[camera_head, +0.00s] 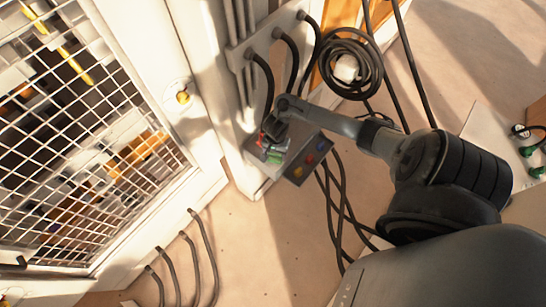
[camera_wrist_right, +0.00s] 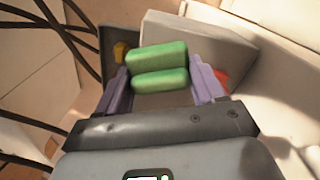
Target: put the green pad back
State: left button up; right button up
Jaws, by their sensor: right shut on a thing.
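The green pad (camera_wrist_right: 160,79) sits between the two purple fingers of my right gripper (camera_wrist_right: 163,88) in the right wrist view. A second green block face (camera_wrist_right: 157,55) shows just beyond it; I cannot tell whether it is a separate piece. In the head view green (camera_head: 274,157) shows just below my right gripper (camera_head: 272,136), at a small pale block on the grey cabinet's lower front. My right gripper is shut on the green pad. The fingers' contact is partly hidden in the head view. My left gripper is not in view.
A dark button panel (camera_head: 308,159) with blue, red and yellow buttons stands right beside the gripper. Black cables hang above and below it, and a coiled cable (camera_head: 350,62) is behind. A white mesh guard (camera_head: 85,150) fills the left.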

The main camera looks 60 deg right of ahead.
aim_at(273, 158)
jog(key=shift+w+a+f, duration=0.15)
jog(key=shift+w+f, duration=0.15)
jog(key=shift+w, duration=0.1)
notch_tip(273, 158, down, 4)
jog(key=shift+r+b, duration=0.2)
jog(key=shift+b, duration=0.55)
jog(key=shift+f, duration=0.15)
jog(key=o, duration=1.1)
jog(key=shift+f, duration=0.15)
